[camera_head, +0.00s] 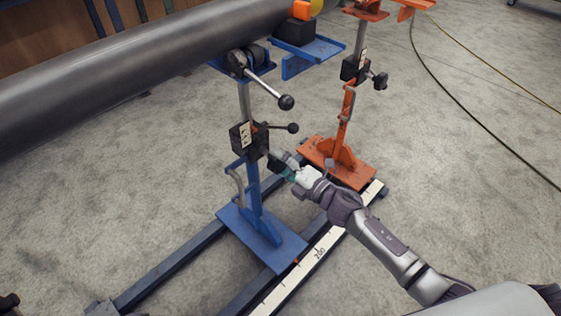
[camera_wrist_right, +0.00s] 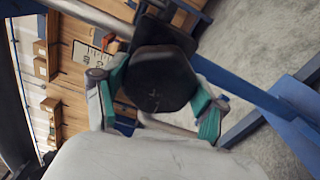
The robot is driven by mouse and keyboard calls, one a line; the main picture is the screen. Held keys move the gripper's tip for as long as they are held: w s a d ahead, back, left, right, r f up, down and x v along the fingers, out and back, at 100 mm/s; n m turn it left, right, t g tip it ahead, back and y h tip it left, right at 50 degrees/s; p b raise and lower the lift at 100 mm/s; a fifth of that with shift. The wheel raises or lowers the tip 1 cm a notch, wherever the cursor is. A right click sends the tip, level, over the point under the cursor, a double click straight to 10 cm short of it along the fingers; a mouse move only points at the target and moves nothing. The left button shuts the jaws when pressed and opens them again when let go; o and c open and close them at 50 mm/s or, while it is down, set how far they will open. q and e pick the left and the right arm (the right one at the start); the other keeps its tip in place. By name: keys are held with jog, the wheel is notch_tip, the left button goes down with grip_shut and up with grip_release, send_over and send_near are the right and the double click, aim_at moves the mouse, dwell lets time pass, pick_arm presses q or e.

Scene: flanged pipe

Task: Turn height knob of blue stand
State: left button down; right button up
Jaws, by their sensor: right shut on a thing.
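The blue stand (camera_head: 252,195) stands upright on a flat blue base under the large grey pipe (camera_head: 120,75). A black clamp block (camera_head: 241,139) with a white label sits on its post. In the right wrist view, the black, roughly hexagonal height knob (camera_wrist_right: 160,80) lies between the green-padded fingers of my right gripper (camera_wrist_right: 162,98), which is shut on it. In the head view, my right gripper (camera_head: 284,168) reaches the clamp's right side from the lower right and hides most of the knob.
A black ball-ended lever (camera_head: 285,128) projects just above my right gripper, and a longer ball-ended handle (camera_head: 272,91) is higher up. An orange stand (camera_head: 342,150) is close behind to the right. Blue rails (camera_head: 180,262) and a white scale (camera_head: 315,255) run along the floor.

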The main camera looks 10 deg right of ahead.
jog(key=o, duration=1.1)
jog(key=shift+o, duration=0.2)
jog(key=v, duration=1.2)
